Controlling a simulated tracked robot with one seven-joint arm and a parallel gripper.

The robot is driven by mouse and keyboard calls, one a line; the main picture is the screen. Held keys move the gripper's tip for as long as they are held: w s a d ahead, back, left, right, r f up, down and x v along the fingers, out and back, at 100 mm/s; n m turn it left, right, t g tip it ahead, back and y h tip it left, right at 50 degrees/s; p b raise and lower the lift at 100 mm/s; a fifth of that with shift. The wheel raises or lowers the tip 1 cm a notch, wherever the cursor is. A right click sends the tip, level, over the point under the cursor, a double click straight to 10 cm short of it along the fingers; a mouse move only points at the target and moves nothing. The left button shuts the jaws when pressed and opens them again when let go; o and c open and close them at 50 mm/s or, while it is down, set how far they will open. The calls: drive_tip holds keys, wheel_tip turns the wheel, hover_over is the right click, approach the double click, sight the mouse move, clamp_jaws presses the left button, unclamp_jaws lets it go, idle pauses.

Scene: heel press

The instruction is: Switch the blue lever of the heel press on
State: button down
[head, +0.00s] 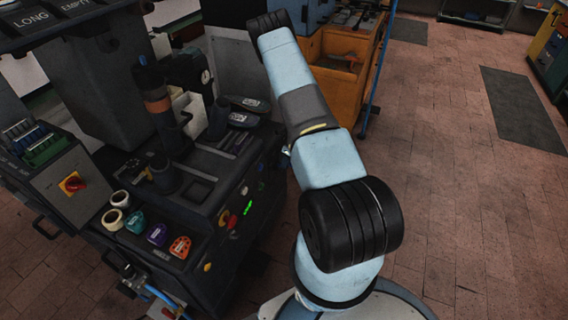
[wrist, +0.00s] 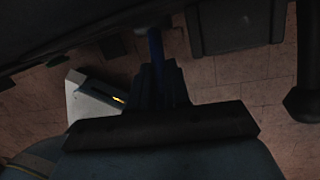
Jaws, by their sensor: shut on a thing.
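The blue lever (wrist: 155,46) shows in the wrist view as a narrow, dark blue bar in the upper middle, running down between my fingers. My gripper (wrist: 165,80) is shut on it. Much of the lever is hidden by the dark fingers, and its pivot is lost in shadow. In the head view the heel press (head: 205,190) is the dark machine left of my arm. My gripper does not show in the head view, and I cannot make out the held lever there.
A blue bar (head: 166,299) shows low at the left. An orange cabinet (head: 340,80) stands behind. The tiled floor (head: 450,200) at right is clear.

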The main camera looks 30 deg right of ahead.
drive_tip(key=shift+s+d, duration=0.15)
drive_tip(key=shift+d, duration=0.15)
drive_tip(key=c, duration=1.4)
unclamp_jaws()
drive_tip(key=o, duration=0.3)
drive_tip(key=shift+a, duration=0.2)
drive_tip(key=w+v, duration=0.1)
drive_tip(key=v, duration=1.2)
drive_tip(key=shift+s+r, duration=0.35)
drive_tip(key=shift+s, duration=0.05)
